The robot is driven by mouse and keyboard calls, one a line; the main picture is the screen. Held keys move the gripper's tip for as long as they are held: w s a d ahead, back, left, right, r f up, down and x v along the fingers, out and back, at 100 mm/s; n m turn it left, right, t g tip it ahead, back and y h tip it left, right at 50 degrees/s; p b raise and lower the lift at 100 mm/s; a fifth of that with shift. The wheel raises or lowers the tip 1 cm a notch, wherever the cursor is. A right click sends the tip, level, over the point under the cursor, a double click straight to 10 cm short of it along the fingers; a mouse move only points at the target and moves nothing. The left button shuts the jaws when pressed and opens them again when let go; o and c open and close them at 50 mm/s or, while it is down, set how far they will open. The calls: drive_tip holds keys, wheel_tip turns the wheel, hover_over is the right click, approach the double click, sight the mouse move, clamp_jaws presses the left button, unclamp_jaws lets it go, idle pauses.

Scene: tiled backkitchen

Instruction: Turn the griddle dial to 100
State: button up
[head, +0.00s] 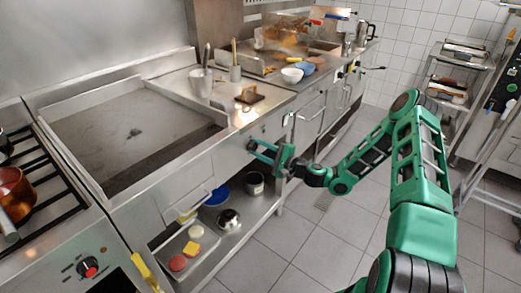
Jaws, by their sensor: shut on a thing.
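The griddle (130,120) is a wide flat steel plate with raised edges at the left of the head view. My gripper (253,146) is at the right end of its front panel (215,165), with its green fingers pointing at the panel. The fingers are shut on the griddle dial there. The dial is small and mostly hidden by the fingers, so its marks and setting cannot be read.
A separate red-capped knob (88,267) is on the stove at the lower left. A yellow-handled tool (145,271) hangs near it. The lower shelf holds a pot (255,183) and a blue bowl (217,196). Floor to the right is clear.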

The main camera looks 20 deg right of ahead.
drive_tip(key=n, duration=0.5)
drive_tip(key=shift+w+r+n, duration=0.1)
drive_tip(key=shift+n, duration=2)
drive_tip(key=o, duration=1)
drive_tip(key=shift+f, duration=0.2)
drive_tip(key=shift+o, duration=0.2)
drive_tip(key=shift+r, duration=0.1)
drive_tip(key=v, duration=1.1)
drive_tip(key=shift+a, duration=0.1)
